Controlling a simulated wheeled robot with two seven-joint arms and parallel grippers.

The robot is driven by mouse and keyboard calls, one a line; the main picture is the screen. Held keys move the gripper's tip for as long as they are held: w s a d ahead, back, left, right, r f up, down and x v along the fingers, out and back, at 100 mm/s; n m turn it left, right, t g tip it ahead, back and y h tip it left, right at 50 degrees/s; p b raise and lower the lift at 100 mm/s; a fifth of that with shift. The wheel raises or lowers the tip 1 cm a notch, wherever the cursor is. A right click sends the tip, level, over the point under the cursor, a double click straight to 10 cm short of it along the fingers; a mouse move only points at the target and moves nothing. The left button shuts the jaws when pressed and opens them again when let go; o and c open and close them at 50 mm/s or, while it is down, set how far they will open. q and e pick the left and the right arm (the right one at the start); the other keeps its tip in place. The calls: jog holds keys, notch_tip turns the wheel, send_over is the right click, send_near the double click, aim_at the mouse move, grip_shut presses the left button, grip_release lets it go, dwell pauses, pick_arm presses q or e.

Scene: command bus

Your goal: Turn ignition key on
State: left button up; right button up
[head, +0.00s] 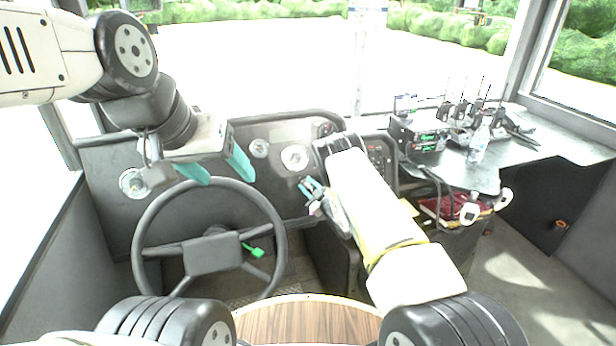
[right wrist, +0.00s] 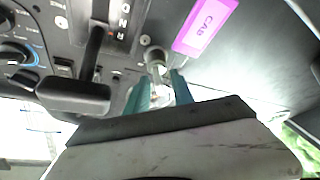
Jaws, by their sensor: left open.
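The ignition key (right wrist: 158,78) is a small metallic piece at a round lock on the dark dash panel, in the right wrist view. A pink tag marked CAB (right wrist: 206,27) lies beside it. My right gripper (right wrist: 160,82) has its two teal fingers apart, one on each side of the key; I see no clear contact. In the head view my right gripper (head: 311,187) is at the dash right of the steering wheel, and the key is too small to make out. My left gripper (head: 217,168) is open and empty above the wheel.
The steering wheel (head: 211,252) with a green piece (head: 253,250) stands below my left gripper. A black lever (right wrist: 75,97) and a blue-ringed knob (right wrist: 17,52) are left of the key. A counter (head: 455,170) with radios and a bottle (head: 479,143) is at right.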

grip_shut()
